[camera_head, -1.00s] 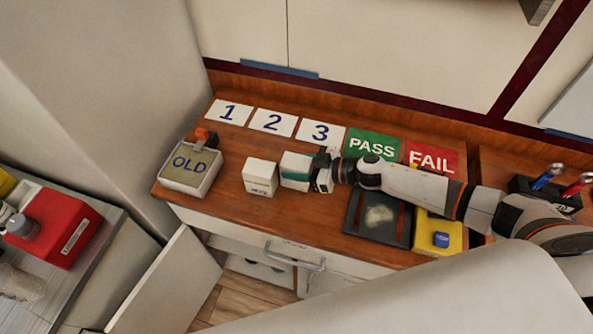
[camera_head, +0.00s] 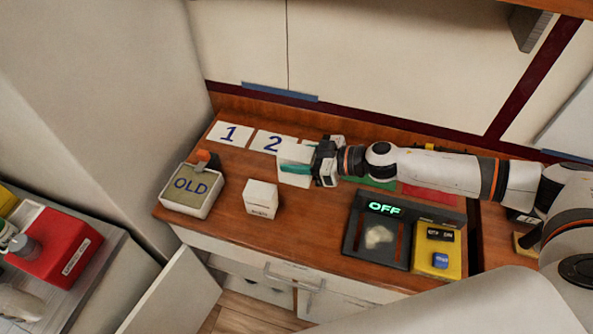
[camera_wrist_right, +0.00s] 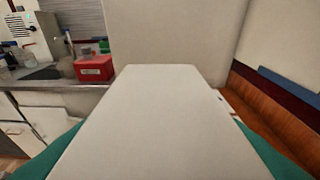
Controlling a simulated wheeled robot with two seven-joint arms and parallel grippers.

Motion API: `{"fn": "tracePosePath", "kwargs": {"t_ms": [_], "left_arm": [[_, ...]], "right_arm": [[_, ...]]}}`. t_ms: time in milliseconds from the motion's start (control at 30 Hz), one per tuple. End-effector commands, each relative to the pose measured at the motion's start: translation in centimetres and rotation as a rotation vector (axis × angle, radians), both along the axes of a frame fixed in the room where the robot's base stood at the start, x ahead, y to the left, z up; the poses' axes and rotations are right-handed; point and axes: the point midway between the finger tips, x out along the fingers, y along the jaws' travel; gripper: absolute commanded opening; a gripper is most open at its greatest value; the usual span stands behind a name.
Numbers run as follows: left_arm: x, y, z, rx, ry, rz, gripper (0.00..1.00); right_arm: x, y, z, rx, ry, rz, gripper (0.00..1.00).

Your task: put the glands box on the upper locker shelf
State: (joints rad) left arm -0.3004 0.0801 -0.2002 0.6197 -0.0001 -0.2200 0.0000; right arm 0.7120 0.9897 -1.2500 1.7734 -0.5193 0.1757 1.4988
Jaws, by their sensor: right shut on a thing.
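My right gripper (camera_head: 296,166) is shut on a white box (camera_head: 297,152), with teal strips along the box's sides. It holds the box above the counter, over the number 3 card, which it mostly covers. No label is readable on the held box, so I cannot confirm it is the glands box. In the right wrist view the box (camera_wrist_right: 150,125) fills the lower middle. A second white box (camera_head: 261,199) with small dark print stands on the counter. Below the counter is an open cabinet (camera_head: 236,258); I cannot tell whether it is the locker. My left gripper is not in view.
An OLD tray (camera_head: 191,190) stands at the counter's left end. A black device reading OFF (camera_head: 381,235) and a yellow block (camera_head: 437,250) are at the right. A cabinet door (camera_head: 170,291) hangs open below. A red box (camera_head: 55,246) is on the left bench.

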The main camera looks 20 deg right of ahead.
Motion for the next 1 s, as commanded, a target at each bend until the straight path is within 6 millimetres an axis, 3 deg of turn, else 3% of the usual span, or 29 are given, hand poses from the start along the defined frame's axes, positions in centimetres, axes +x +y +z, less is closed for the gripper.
{"fn": "tracePosePath", "kwargs": {"t_ms": [100, 300, 667, 1000], "left_arm": [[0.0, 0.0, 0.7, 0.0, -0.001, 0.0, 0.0], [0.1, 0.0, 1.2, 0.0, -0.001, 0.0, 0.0], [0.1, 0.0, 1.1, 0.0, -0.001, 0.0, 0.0], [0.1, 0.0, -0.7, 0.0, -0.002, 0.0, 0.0]], "right_arm": [[0.1, 0.0, 2.8, -0.001, -0.006, 0.002, 0.14], [0.1, 0.0, 5.2, 0.0, -0.004, 0.001, 0.14], [0.0, 0.5, 6.0, 0.002, -0.001, -0.002, 0.14], [-0.7, 4.9, 6.3, 0.004, 0.0, -0.085, 0.14]]}}
